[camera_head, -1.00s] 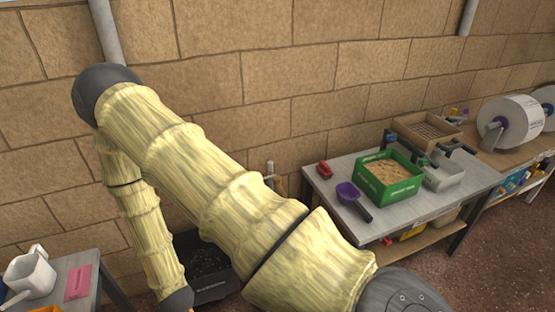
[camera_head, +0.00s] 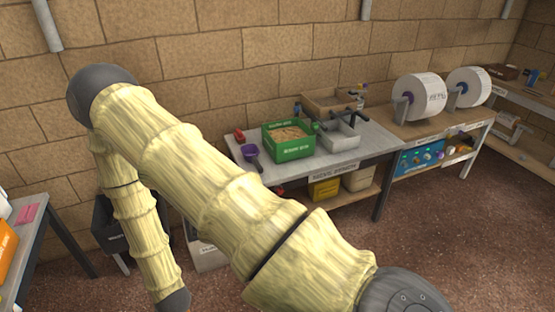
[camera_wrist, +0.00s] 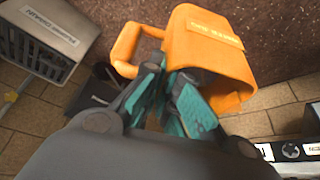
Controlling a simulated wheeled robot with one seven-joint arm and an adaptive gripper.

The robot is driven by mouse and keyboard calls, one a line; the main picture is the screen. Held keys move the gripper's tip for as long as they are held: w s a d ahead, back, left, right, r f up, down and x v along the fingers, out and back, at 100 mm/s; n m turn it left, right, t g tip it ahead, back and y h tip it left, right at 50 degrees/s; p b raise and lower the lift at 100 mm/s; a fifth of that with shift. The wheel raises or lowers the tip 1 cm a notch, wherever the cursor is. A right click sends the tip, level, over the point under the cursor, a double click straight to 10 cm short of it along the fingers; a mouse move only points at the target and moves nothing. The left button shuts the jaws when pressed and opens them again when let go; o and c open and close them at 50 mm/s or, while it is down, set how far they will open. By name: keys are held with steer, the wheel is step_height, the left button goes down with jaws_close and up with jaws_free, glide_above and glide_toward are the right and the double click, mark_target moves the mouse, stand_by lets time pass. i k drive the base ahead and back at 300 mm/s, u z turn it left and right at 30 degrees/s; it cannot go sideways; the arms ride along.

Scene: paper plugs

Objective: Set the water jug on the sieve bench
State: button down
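The orange water jug (camera_wrist: 228,82) shows in the wrist view, with its handle (camera_wrist: 124,45) at the left and its label upside down. My gripper (camera_wrist: 165,75) has its teal fingers close together at the handle and appears shut on it. The finger contact is partly hidden. In the head view my gripper is out of sight. The sieve bench (camera_head: 375,143), a grey table with a name label on its front edge, stands right of my arm against the wall.
The bench holds a green sand box (camera_head: 288,150), a purple scoop (camera_head: 251,152), a grey tray (camera_head: 338,139) and a wooden sieve (camera_head: 325,103). Its front right top is bare. A table with paper rolls (camera_head: 425,96) adjoins it. Another table (camera_head: 32,208) is at left, with an orange item (camera_head: 7,250).

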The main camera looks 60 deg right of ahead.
mark_target(380, 137)
steer(key=k, duration=0.45)
steer(key=z, duration=1.8)
steer(key=i, duration=0.95)
